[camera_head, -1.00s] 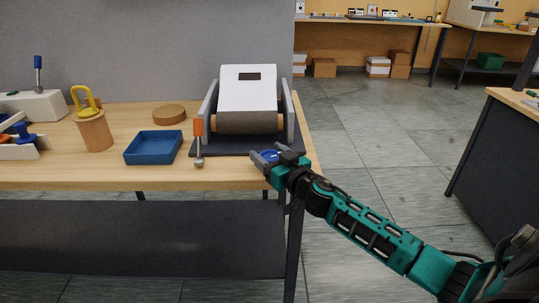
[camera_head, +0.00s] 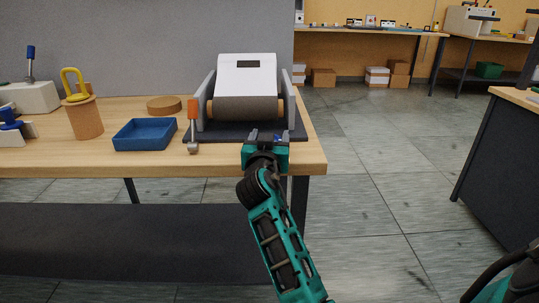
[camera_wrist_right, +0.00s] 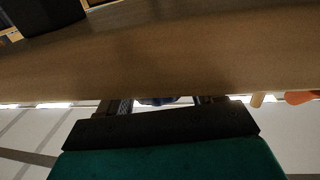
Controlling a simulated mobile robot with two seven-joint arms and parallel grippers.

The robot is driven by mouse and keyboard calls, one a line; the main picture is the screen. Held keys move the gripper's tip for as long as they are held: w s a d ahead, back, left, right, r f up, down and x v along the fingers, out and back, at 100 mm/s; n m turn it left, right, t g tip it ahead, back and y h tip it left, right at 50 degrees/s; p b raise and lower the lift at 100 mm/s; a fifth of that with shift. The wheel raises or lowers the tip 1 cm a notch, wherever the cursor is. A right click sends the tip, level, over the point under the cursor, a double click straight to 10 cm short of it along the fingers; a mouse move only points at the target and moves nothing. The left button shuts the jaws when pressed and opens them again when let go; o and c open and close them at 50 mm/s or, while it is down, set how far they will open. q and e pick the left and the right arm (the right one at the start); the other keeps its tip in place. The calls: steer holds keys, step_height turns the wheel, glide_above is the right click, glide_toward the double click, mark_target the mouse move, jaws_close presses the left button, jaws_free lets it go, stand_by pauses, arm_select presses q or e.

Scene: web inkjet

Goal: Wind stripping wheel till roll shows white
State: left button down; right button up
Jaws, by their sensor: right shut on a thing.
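The machine (camera_head: 247,75) with a white top and a dark window stands on a dark base plate between grey side plates. Its roll (camera_head: 245,108) looks brown-grey across the front, with tan ends; I see no white on it. My right gripper (camera_head: 265,138) is at the front edge of the base, shut on the blue stripping wheel (camera_head: 278,137). The wheel is mostly hidden by the gripper; a small blue part shows between the fingers in the right wrist view (camera_wrist_right: 158,101). My left gripper is not in view.
A blue tray (camera_head: 146,145), a round wooden disc (camera_head: 164,103) and a brown cylinder with a yellow handle (camera_head: 85,119) are further left. The table's right edge (camera_head: 318,145) is close to the gripper.

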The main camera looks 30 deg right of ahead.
steer(key=shift+f+m+g+h+b, duration=0.15)
steer(key=shift+m+g+h+b, duration=0.5)
steer(key=shift+b, duration=0.3)
steer(key=shift+r+g+h, duration=0.2)
steer(key=shift+g+h, duration=0.05)
steer(key=o, duration=1)
steer(key=shift+c, duration=0.2)
